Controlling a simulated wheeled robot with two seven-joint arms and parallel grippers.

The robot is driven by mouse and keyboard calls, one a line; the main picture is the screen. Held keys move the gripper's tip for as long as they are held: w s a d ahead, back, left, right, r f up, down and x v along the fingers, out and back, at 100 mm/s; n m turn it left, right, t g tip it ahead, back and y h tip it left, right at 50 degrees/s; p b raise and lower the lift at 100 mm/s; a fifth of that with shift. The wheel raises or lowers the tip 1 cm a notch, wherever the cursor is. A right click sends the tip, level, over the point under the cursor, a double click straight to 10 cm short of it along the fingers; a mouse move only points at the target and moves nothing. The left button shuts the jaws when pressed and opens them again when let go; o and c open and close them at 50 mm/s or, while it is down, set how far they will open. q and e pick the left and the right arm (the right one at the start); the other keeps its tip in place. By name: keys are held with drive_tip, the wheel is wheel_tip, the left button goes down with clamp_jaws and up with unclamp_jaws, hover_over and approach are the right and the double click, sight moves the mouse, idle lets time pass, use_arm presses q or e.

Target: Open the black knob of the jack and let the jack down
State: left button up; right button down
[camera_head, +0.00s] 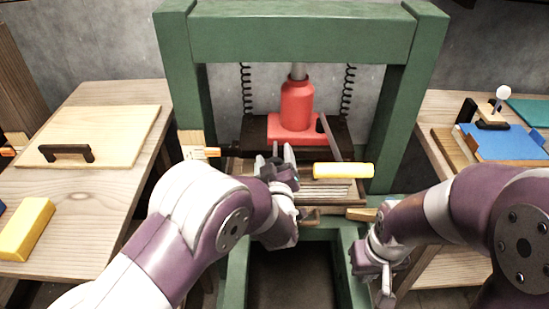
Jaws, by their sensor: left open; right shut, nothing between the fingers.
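The red jack (297,104) stands upright on its red base (284,128) inside the green press frame (300,38), its grey ram reaching up towards the top beam. A small black part, seemingly the black knob (320,125), shows at the right of the jack's base, beside a slanted grey bar. My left gripper (283,153) is open, in front of and below the jack's base, its fingers pointing towards it. I see nothing between them, and they look apart from the knob. My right gripper (376,296) is shut and empty, low at the frame's right front.
A yellow cylinder (343,170) lies right of my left gripper, above stacked boards (325,190). Black springs (247,90) hang on both sides of the jack. The left table (80,195) holds a handled board and a yellow block (27,229). A blue board (505,142) lies at right.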

use_arm(q)
drive_tip(key=s, duration=1.2)
drive_tip(key=shift+s+d+r+p, duration=0.2)
drive_tip(key=shift+p, duration=0.1)
